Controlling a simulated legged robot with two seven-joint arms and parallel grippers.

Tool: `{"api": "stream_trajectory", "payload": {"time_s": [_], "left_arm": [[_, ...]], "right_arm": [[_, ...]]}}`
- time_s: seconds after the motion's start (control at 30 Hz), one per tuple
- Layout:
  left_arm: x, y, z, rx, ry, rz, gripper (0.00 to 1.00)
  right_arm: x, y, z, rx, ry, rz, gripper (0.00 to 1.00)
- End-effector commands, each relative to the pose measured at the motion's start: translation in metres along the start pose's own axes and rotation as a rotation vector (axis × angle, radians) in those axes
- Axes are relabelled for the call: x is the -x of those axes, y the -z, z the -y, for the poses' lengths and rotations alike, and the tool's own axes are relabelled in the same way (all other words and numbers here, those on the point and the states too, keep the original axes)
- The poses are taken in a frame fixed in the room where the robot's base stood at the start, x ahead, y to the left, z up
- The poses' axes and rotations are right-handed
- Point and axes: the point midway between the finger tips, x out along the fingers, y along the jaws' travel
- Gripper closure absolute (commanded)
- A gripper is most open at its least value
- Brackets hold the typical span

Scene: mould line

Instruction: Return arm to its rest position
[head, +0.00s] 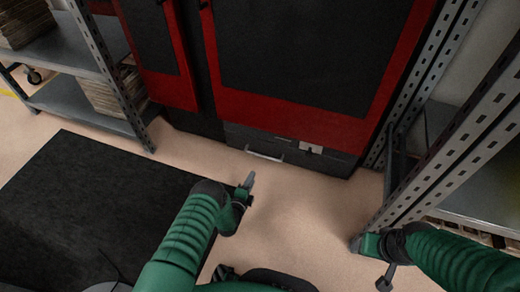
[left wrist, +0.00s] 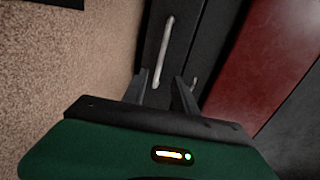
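My left arm, in a green sleeve, comes in from the lower left of the head view. Its gripper (head: 249,181) is above the floor, in front of the red and black machine (head: 290,105). In the left wrist view the two fingers of this gripper (left wrist: 160,88) stand apart with nothing between them. A pale bar handle (left wrist: 164,50) on the dark panel shows beyond them. My right arm comes in from the lower right of the head view. Its gripper (head: 385,278) is small and dark there, and its finger gap cannot be made out.
The machine's low drawer front has a handle (head: 264,155) and a small white plate (head: 311,149). A metal shelf (head: 85,105) with stacked boards stands at left. A perforated rack post (head: 450,130) rises close to my right arm. A black mat (head: 85,190) lies at left; beige floor is clear between.

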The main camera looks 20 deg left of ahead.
Motion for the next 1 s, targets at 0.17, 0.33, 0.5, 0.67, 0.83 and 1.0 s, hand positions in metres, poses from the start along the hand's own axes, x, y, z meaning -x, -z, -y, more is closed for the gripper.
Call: {"api": "stream_trajectory", "payload": {"time_s": [0.17,0.33,0.5,0.67,0.83,1.0], "left_arm": [[-0.005,-0.001,0.016,0.029,-0.018,0.000,0.66],[-0.017,-0.002,0.105,0.257,-0.185,0.029,0.66],[0.024,0.002,0.210,0.598,-0.425,0.157,0.66],[0.114,0.011,0.290,0.908,-0.615,0.356,0.66],[0.217,0.022,0.334,1.156,-0.745,0.581,0.66],[0.307,0.031,0.356,1.326,-0.819,0.780,0.66]], "right_arm": [[0.005,0.001,0.000,0.000,0.000,0.000,0.38],[0.032,0.007,0.000,0.000,0.000,0.000,0.38],[0.061,0.014,0.000,0.000,0.000,0.000,0.38],[0.086,0.020,0.000,0.000,0.000,0.000,0.38],[0.105,0.025,0.000,0.000,0.000,0.000,0.38],[0.120,0.028,0.000,0.000,0.000,0.000,0.38]]}}
